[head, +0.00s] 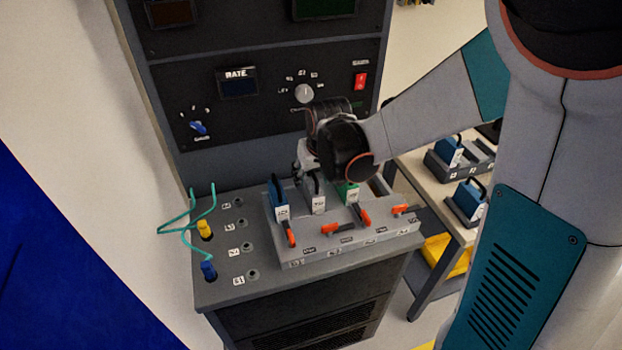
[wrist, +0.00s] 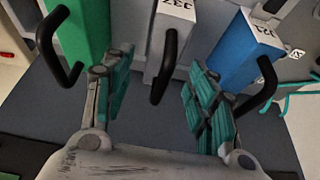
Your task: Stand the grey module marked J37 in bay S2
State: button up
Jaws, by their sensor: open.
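The grey module marked J37 (head: 316,199) stands upright in the grey bay block (head: 365,240), second from the left, between a blue module (head: 280,201) and a green module (head: 347,191). In the wrist view its marked top (wrist: 177,12) and black handle (wrist: 165,68) show between the green module (wrist: 85,40) and the blue module (wrist: 243,50). My gripper (wrist: 162,98) is open, with one finger on each side of the grey module's handle and gaps showing. In the head view my wrist partly hides the modules from behind. The bay labels are too small to read.
Orange levers line the block's front; the one by the grey module (head: 338,229) and the rightmost one (head: 406,209) lie sideways. Sockets with blue (head: 208,269) and yellow plugs and green cables lie left. A side bench at right holds more blue modules (head: 469,198).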

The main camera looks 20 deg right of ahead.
jog(key=v, duration=0.9)
jog(key=shift+s+f, duration=0.1)
jog(key=shift+s+r, duration=0.25)
jog(key=shift+s, duration=0.05)
jog(key=s+r+t, duration=0.2)
jog(key=s+r, duration=0.1)
jog(key=s, duration=1.4)
jog(key=shift+s+r+t, duration=0.25)
jog(key=shift+s+t, duration=0.05)
jog(key=shift+t, duration=0.1)
